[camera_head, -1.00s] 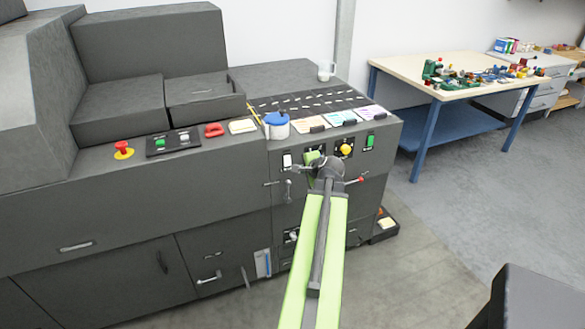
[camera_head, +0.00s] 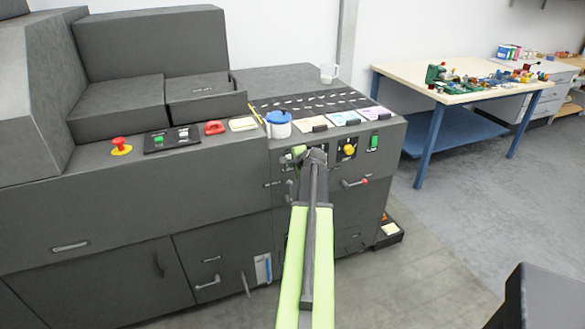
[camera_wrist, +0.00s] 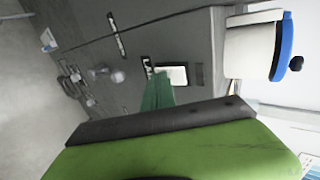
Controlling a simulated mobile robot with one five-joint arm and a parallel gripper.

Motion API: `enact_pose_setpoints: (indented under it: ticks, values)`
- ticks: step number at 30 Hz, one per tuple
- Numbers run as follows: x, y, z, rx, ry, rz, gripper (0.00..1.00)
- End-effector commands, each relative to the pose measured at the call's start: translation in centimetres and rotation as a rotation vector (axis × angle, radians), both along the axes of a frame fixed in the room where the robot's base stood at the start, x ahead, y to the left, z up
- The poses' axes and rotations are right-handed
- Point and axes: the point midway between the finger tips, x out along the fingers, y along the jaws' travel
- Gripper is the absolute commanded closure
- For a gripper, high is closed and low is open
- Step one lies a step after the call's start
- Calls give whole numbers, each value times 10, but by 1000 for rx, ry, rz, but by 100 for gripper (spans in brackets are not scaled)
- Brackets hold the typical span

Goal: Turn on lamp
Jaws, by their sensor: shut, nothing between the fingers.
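I make out no lamp in either view. A white rocker switch (camera_wrist: 172,76) in a dark frame is on the grey machine's front panel, in the middle of the wrist view. My gripper (camera_head: 299,151) is in front of that panel in the head view and hides part of it. In the wrist view its green fingers (camera_wrist: 158,92) are shut and empty, with the tip close beside the switch. I cannot tell whether they touch it.
A white jar with a blue lid (camera_head: 278,124) stands on the machine above the panel. A yellow knob (camera_head: 349,150), a green switch (camera_head: 374,142) and a red-tipped lever (camera_head: 356,182) lie to the right. A cluttered table (camera_head: 462,98) is farther right, with open floor before it.

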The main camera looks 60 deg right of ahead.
Motion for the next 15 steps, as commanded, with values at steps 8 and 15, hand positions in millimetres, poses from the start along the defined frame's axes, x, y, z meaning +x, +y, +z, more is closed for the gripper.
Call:
enact_pose_setpoints:
  ticks: [8, 15]
  values:
    - [5, -5, -7, 0, 0, 0, 100]
    - [7, -6, -10, -1, 1, 0, 100]
